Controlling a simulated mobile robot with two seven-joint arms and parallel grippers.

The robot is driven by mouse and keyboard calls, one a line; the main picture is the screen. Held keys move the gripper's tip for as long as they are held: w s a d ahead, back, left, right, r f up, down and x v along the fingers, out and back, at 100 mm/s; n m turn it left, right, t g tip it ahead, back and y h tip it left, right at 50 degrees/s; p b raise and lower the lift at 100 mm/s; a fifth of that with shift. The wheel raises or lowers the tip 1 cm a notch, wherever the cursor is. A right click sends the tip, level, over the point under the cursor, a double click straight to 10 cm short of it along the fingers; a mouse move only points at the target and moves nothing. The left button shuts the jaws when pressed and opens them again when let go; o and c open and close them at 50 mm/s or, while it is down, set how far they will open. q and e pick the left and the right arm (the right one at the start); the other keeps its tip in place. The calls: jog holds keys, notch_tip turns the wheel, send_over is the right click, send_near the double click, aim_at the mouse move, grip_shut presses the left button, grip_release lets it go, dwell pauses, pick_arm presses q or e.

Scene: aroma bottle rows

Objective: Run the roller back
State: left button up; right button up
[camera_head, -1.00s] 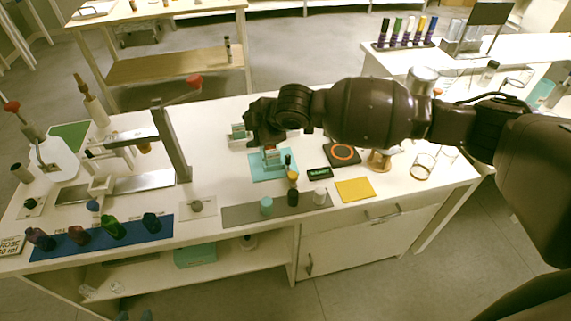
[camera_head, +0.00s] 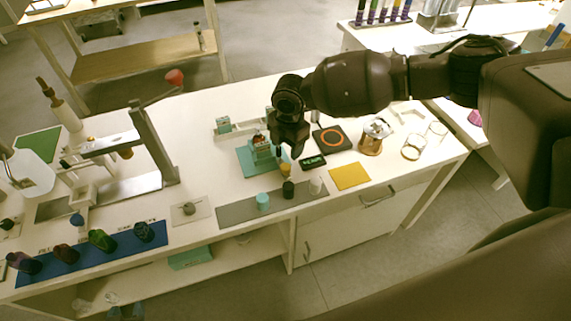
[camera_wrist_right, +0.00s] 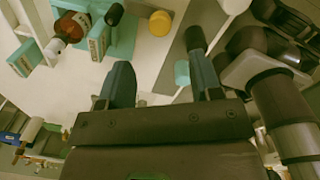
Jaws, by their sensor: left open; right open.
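A small teal device (camera_head: 262,149) stands on a teal mat (camera_head: 245,163) in the middle of the table. My left gripper is not in view.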

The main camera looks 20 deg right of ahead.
aim_at(285, 166)
jog(key=f, duration=0.4)
jog(key=f+b, duration=0.1)
jog(key=f, duration=0.4)
jog(key=shift+w+a, duration=0.1)
jog(key=shift+w, duration=0.1)
jog(key=shift+c, duration=0.4)
jog(key=shift+a, duration=0.1)
grip_shut()
